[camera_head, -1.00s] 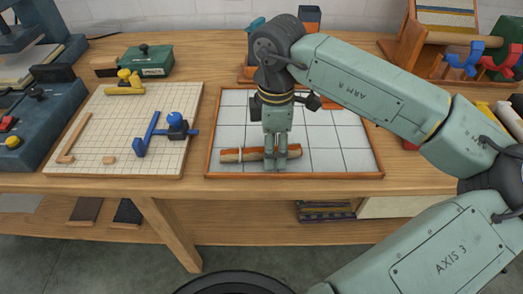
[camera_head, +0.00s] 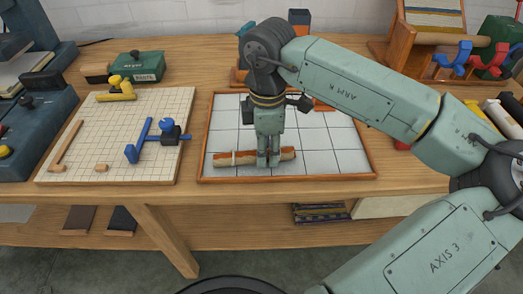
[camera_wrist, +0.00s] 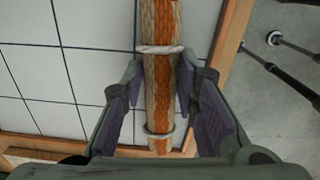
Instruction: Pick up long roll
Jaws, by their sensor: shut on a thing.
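The long roll (camera_head: 226,159) is brown-orange and beige with pale bands. It lies crosswise near the front of a wood-rimmed tray with a white gridded floor (camera_head: 350,163). My gripper (camera_head: 268,163) points down and is shut on the long roll, right of its middle in the head view. In the wrist view the roll (camera_wrist: 158,90) runs lengthwise between my two finger pads, with a pale band beyond the fingers and another nearer. The fingers hide part of the roll in the head view. I cannot see a clear gap under it.
A gridded board (camera_head: 85,155) with a blue tool (camera_head: 155,138) lies left of the tray. A green box (camera_head: 137,67) stands behind the board. A wooden rack with coloured clamps (camera_head: 450,60) stands at the back right. The tray's right part is mostly clear.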

